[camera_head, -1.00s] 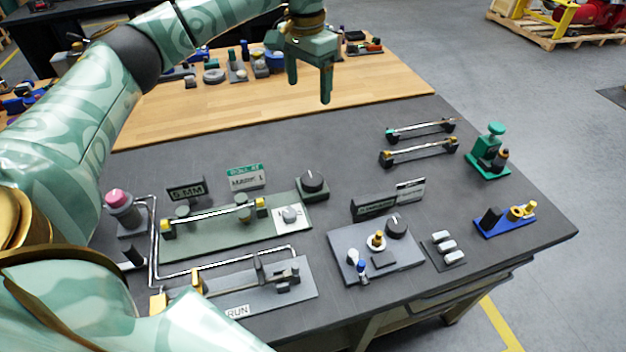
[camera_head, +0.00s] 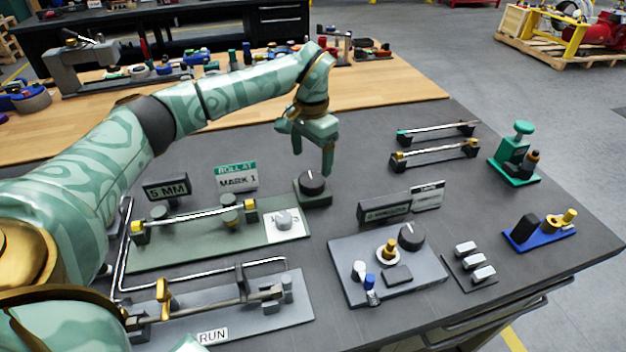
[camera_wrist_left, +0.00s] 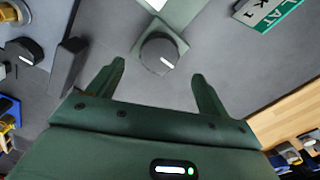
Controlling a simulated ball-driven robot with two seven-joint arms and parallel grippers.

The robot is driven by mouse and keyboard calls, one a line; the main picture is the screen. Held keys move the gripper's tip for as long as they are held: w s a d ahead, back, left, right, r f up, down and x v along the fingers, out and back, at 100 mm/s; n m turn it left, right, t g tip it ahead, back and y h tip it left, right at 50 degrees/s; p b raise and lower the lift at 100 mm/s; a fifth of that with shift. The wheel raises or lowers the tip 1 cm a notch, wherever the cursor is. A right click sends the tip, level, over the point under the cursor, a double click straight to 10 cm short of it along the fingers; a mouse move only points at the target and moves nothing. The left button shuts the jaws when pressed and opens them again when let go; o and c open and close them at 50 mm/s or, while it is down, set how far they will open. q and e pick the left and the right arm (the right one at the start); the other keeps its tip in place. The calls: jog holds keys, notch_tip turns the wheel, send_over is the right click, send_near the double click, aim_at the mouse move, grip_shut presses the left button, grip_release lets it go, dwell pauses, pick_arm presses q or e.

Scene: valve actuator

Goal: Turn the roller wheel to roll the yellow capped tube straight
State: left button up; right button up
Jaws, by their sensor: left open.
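The tube with yellow caps (camera_head: 195,217) lies across the rollers on the green plate (camera_head: 160,259), left of centre in the head view. The dark roller wheel (camera_head: 312,183), a knob with a white mark, sits on a square green block at that plate's right end. In the wrist view the wheel (camera_wrist_left: 160,53) is ahead of and between the fingertips. My left gripper (camera_head: 312,160) is open and empty, pointing down just above and behind the wheel; its fingers (camera_wrist_left: 160,72) do not appear to touch it. My right gripper is not in view.
Signs reading "5 MM" (camera_head: 166,189) and "ROLL AT MARK 1" (camera_head: 236,177) stand behind the tube. A grey panel with another dark knob (camera_head: 411,236) is to the right. Two spare tubes lie on stands (camera_head: 435,154). Bare dark tabletop lies behind the wheel.

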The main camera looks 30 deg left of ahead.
aim_at(312, 179)
pick_arm(q)
notch_tip(312, 179, down, 7)
jog(key=shift+r+b, duration=0.2)
jog(key=shift+b, duration=0.5)
jog(key=c, duration=1)
